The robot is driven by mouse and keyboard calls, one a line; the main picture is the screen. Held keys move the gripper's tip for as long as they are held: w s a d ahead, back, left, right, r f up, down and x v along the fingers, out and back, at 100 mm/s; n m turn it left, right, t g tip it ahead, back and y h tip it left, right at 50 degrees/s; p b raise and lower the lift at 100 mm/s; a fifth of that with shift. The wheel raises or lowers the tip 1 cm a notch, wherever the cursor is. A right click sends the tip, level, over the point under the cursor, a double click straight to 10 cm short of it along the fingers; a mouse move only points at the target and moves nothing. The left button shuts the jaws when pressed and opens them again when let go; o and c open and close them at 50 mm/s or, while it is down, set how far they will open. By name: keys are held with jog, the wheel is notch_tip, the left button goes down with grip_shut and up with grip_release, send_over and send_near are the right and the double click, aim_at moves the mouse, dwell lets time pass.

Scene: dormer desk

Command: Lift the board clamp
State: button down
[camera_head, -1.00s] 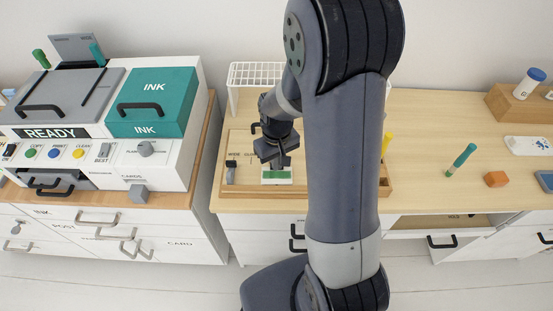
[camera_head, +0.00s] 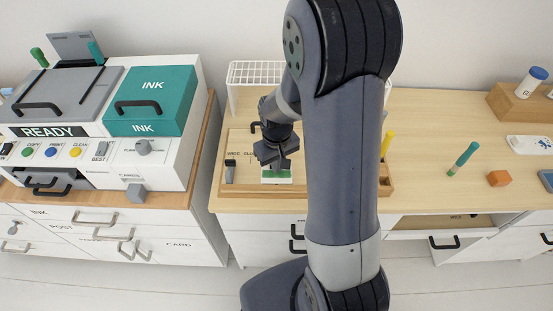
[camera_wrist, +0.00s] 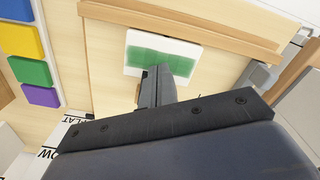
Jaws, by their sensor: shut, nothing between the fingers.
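My gripper (camera_head: 278,163) is shut and empty, pointing down over the wooden board (camera_head: 243,183) on the desk. That block (camera_head: 277,177) sits below the fingertips in the head view; contact cannot be made out. A black hooked handle (camera_head: 254,126) rises at the board's back left, beside my wrist. A dark upright piece (camera_head: 230,171) stands at the board's left. I cannot tell which of these is the board clamp. My arm hides the board's right part.
A white wire rack (camera_head: 255,72) stands behind the board. A printer-like machine (camera_head: 100,130) is at the left.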

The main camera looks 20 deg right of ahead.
jog(key=shift+w+d, duration=0.1)
jog(key=shift+w, duration=0.15)
